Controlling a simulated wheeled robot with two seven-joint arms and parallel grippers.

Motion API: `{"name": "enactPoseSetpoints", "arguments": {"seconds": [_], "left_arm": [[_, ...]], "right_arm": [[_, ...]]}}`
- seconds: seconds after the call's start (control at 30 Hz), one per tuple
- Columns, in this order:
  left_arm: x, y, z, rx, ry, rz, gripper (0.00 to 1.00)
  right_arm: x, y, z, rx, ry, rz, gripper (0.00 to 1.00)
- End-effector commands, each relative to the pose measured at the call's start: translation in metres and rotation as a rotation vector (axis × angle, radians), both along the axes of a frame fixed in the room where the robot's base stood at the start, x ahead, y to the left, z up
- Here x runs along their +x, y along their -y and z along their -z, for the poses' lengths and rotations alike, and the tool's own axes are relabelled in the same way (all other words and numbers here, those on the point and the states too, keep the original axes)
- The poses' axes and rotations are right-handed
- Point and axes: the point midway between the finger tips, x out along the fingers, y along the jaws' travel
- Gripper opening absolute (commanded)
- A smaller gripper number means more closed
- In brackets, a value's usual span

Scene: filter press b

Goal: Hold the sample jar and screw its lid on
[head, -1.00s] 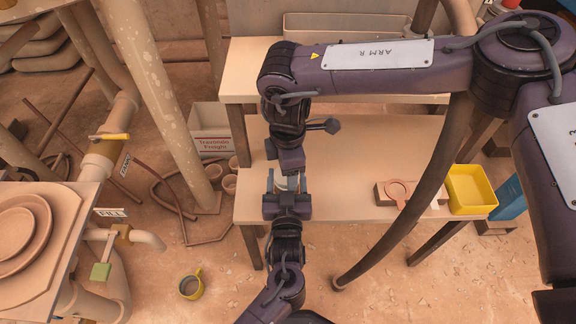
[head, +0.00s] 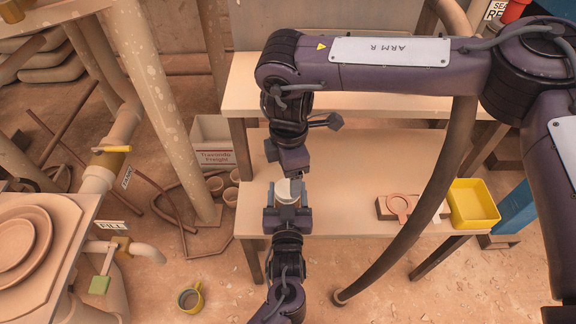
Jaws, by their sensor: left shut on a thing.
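My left gripper (head: 287,200) comes up from the bottom of the head view, its two fingers standing on either side of the sample jar (head: 287,201) and shut on it. The jar is upright in front of the lower shelf's edge, mostly hidden by the gripper. A round whitish top, seemingly the lid (head: 288,188), shows between the fingertips. I cannot tell how firmly it sits on the jar. My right gripper (head: 291,168) hangs down just beyond and above the jar, with a small gap in the picture. Its fingertips are not clear, so I cannot tell its jaw state.
The lower shelf (head: 350,160) carries a block with a pinkish ring-shaped piece (head: 398,205) and a yellow bin (head: 472,204) at the right. A curved dark hose (head: 425,215) crosses in front. A yellow-handled mug (head: 190,298) stands on the floor. A white box (head: 213,140) is behind left.

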Motion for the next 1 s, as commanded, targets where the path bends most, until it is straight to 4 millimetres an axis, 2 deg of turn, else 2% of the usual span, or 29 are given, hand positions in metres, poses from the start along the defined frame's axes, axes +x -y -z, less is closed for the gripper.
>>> {"name": "enactPoseSetpoints", "arguments": {"seconds": [0.17,1.0], "left_arm": [[-0.001,0.001,0.001,0.0,-0.003,0.002,0.0],[0.0,0.001,0.0,-0.001,-0.001,0.002,0.0]], "right_arm": [[0.0,-0.001,-0.003,-0.001,0.002,-0.293,0.71],[0.001,-0.003,-0.02,-0.004,-0.004,-2.247,0.71]]}}
